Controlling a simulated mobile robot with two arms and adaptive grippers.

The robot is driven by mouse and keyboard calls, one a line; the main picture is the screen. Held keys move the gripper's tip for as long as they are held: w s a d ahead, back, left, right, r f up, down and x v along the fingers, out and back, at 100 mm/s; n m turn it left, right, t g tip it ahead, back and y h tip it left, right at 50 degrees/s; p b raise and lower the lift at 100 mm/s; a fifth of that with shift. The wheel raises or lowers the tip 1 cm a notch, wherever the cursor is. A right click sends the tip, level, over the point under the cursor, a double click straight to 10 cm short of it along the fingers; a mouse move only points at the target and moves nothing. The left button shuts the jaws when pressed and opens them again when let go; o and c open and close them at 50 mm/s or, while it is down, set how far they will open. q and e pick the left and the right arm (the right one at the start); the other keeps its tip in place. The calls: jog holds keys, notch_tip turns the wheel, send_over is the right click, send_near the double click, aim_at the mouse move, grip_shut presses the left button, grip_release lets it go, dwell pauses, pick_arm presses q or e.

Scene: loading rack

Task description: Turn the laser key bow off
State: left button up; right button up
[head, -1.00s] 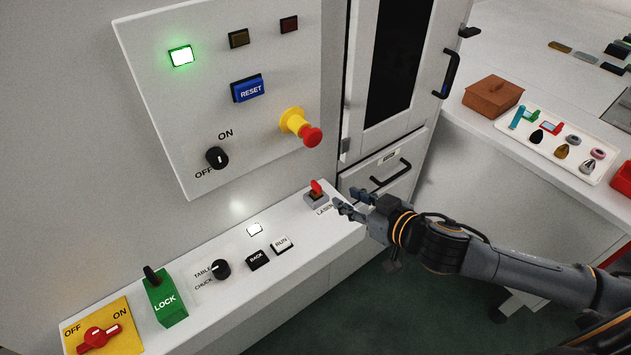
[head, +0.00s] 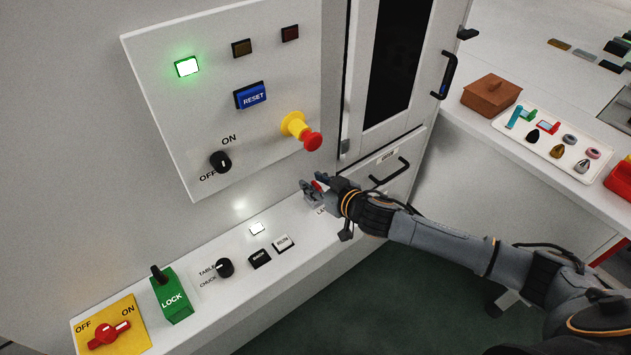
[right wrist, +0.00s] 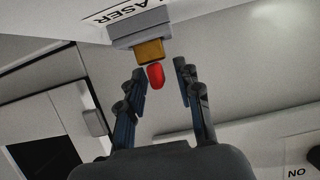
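The laser key bow is red and sits on a small block at the right end of the white ledge. In the head view only a bit of the red bow (head: 319,186) shows, mostly hidden by my right gripper (head: 316,187). In the right wrist view the red bow (right wrist: 155,76) stands out from a brass-coloured part on a grey block (right wrist: 141,30) beside the lettering LASER. The fingers of my right gripper (right wrist: 160,85) are spread on both sides of the bow, with gaps showing. My left gripper is not in view.
A red emergency knob (head: 312,141) juts from the panel above. A drawer handle (head: 390,171) is close behind the gripper.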

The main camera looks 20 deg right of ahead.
grip_shut()
